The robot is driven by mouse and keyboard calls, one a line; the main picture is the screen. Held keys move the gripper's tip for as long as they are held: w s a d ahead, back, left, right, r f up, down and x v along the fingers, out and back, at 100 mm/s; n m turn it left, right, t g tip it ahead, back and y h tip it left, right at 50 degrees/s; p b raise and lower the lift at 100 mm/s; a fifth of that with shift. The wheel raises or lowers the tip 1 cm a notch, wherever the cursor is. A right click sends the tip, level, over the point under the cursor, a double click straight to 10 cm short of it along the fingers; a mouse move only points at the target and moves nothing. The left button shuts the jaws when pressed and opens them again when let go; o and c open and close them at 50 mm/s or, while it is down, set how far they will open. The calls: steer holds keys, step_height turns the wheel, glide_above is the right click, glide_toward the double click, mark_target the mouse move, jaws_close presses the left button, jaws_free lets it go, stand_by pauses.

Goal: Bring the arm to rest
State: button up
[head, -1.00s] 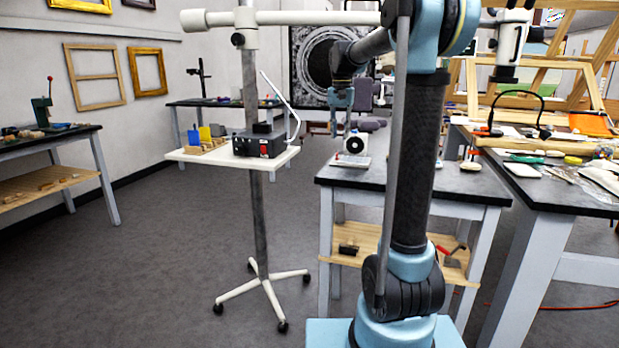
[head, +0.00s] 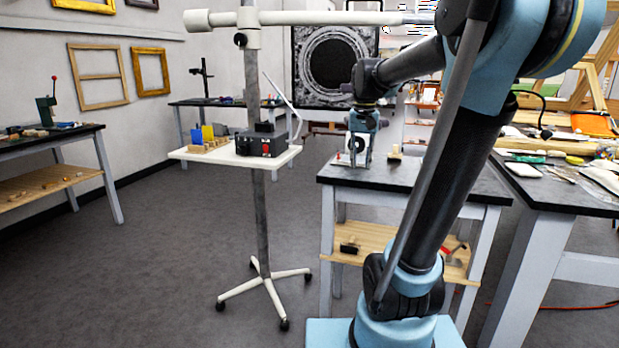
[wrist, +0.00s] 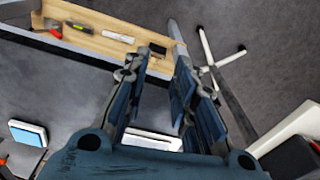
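My gripper (head: 355,161) points down at the left end of the dark-topped table (head: 395,178) in the head view. Its fingers look spread, and part of a white object with a black round face (head: 356,143) shows between or behind them. I cannot tell whether they touch it. In the wrist view, my gripper (wrist: 156,62) is open, with a clear gap between the fingertips and nothing held there. A white piece (wrist: 150,140) shows low between the finger bases, partly hidden. My arm leans left over the table.
A wheeled stand (head: 257,215) with a white tray (head: 190,155) holding a black box (head: 262,143) is left of the table. A wooden shelf (head: 375,238) under the table holds tools. A cluttered bench (head: 545,190) is at right. Open floor lies at left.

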steer(key=s+d+f+n+t, duration=0.1)
steer(key=s+d+f+n, duration=0.1)
steer(key=s+f, duration=1.8)
steer(key=shift+s+d+f, duration=0.2)
steer(key=shift+s+d, duration=0.25)
steer(key=shift+s, duration=0.25)
steer(key=shift+w+f, duration=0.2)
steer(key=shift+w, duration=0.25)
steer(key=shift+c, duration=0.2)
jaws_close()
